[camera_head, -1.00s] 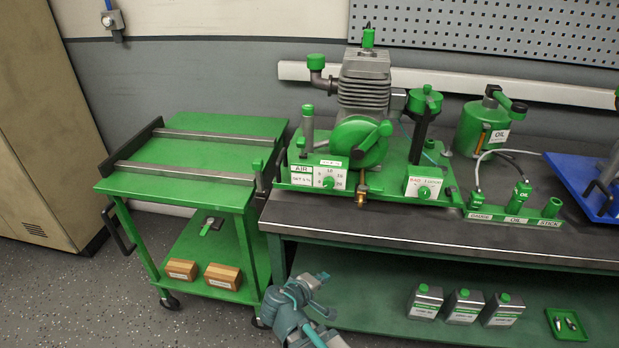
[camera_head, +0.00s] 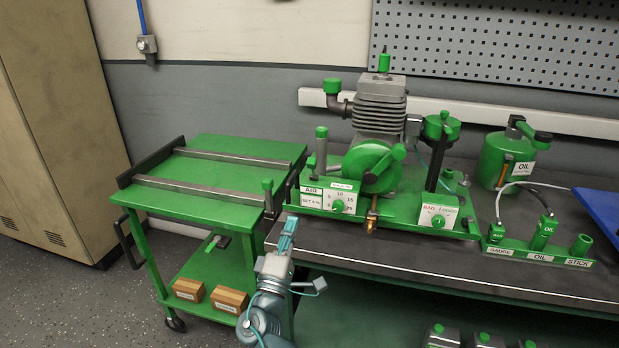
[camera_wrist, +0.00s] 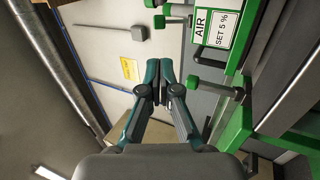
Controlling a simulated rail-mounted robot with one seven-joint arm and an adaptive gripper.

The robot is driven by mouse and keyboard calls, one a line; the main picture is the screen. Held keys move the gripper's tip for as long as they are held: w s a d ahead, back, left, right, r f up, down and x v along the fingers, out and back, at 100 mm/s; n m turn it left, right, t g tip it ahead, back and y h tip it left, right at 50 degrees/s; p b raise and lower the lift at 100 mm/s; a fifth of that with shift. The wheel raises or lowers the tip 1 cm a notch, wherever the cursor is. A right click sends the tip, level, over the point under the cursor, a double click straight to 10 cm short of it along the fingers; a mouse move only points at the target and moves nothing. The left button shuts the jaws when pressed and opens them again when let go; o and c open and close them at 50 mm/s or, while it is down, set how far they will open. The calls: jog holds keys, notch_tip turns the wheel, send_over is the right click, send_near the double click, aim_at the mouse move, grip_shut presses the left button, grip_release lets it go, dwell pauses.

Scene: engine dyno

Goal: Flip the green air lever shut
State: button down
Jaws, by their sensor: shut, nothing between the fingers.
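The AIR panel (camera_head: 312,197), labelled SET 5 %, is on the front left of the green engine stand, with a round green knob (camera_head: 338,206) beside it. An upright green-topped lever (camera_head: 267,187) stands left of the panel, by the cart's right corner. I cannot tell for certain which part is the air lever. My teal gripper (camera_head: 289,224) is shut and empty, pointing up at the bench's front left edge, below the panel. In the wrist view my gripper (camera_wrist: 159,68) points past the AIR label (camera_wrist: 207,28). A green-knobbed post (camera_wrist: 213,87) shows right of the fingers, apart from them.
A green cart (camera_head: 205,172) stands close left of the bench, with wooden blocks (camera_head: 228,299) on its lower shelf. The engine (camera_head: 378,110) stands behind the panel. The dark bench top (camera_head: 450,262) is bare along its front. A tan cabinet (camera_head: 60,120) is at far left.

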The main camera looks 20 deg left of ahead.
aim_at(310, 167)
dwell(0.3)
jog(key=p+x, duration=0.1)
jog(key=x, duration=1.3)
jog(key=shift+d+p, duration=0.1)
jog(key=shift+p, duration=0.2)
jog(key=shift+w+d+r+p, duration=0.1)
jog(key=shift+d+r+p, duration=0.05)
jog(key=shift+p, duration=0.25)
jog(key=shift+g+p, duration=0.3)
